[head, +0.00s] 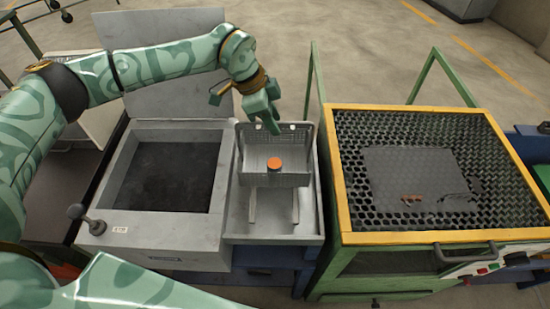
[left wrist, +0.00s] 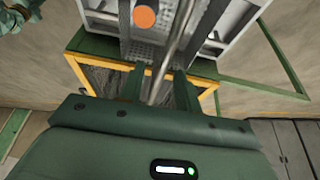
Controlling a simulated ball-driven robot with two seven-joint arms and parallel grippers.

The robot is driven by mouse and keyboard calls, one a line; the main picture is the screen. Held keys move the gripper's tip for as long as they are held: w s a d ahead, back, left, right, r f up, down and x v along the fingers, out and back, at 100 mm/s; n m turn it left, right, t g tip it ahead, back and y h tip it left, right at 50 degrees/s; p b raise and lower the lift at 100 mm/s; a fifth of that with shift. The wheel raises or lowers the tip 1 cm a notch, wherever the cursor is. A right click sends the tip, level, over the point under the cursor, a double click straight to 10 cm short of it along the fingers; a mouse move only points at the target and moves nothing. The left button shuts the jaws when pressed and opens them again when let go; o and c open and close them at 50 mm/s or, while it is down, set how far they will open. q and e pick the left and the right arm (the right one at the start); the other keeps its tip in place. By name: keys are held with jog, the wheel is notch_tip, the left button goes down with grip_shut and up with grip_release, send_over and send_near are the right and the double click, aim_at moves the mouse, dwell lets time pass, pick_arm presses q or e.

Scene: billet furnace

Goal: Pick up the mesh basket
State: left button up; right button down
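The grey mesh basket (head: 255,180) stands upright in a shallow metal tray (head: 240,222), with an orange round piece (head: 274,164) in it. My left gripper (head: 272,127) points down at the basket's far rim, near its middle. In the left wrist view the two dark green fingers of the left gripper (left wrist: 159,90) stand apart, with a metal bar (left wrist: 177,40) passing between them. Gaps show on both sides of the bar. The orange piece (left wrist: 144,17) and part of the mesh basket (left wrist: 141,50) show beyond. My right gripper is not in view.
Left of the tray is a grey box (head: 168,178) with a dark inside, a raised lid (head: 165,35) behind and a knobbed lever (head: 88,218) in front. On the right stands a yellow-framed mesh table (head: 440,236) with a dark plate (head: 410,172). Green posts (head: 311,85) rise between them.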

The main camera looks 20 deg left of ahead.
pick_arm(q)
jog(key=shift+x, duration=0.75)
jog(key=shift+f, duration=0.2)
grip_shut()
jog(key=shift+r, duration=0.1)
dwell(1.3)
